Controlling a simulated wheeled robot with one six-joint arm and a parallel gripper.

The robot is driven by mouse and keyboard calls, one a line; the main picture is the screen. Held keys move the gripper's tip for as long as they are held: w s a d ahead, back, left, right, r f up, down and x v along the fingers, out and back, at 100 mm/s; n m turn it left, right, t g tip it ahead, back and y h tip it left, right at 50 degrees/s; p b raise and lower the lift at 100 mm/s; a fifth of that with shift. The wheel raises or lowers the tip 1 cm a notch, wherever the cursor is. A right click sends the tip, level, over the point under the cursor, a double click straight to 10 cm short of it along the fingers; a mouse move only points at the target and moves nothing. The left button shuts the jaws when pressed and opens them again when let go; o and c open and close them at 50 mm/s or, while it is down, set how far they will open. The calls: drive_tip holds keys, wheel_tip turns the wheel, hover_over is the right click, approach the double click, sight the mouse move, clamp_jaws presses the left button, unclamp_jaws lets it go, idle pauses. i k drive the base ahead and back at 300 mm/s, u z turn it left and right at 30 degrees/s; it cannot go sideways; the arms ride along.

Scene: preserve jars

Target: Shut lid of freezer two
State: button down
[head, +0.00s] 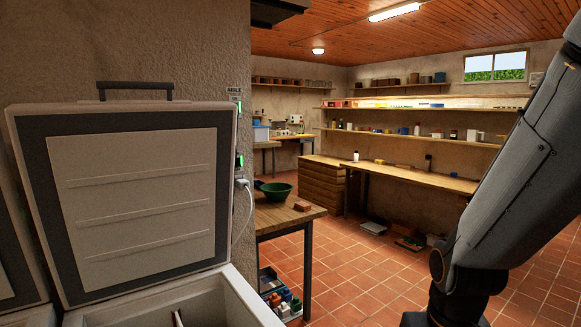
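A chest freezer stands at the lower left of the head view. Its lid (135,205) is raised nearly upright against the wall, with the pale inner panel and dark seal facing me. A dark handle (135,88) shows at the lid's top edge. The freezer's body (245,298) shows its white rim and part of the open inside at the bottom. No readable number on it shows which freezer it is. My arm rises along the right side of the view; my gripper is out of the picture.
Another freezer lid (5,285) is partly visible at the far left edge. A wooden table (290,217) with a green bowl (273,191) stands right of the freezer, with a crate of bottles (283,302) below. Open tiled floor (360,270) lies between the table and my arm.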

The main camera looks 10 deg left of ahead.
sight(125, 197)
drive_tip(key=z, duration=0.75)
drive_tip(key=i, duration=3.05)
drive_tip(key=u, duration=1.7)
drive_tip(key=i, duration=1.6)
drive_tip(key=u, duration=3.8)
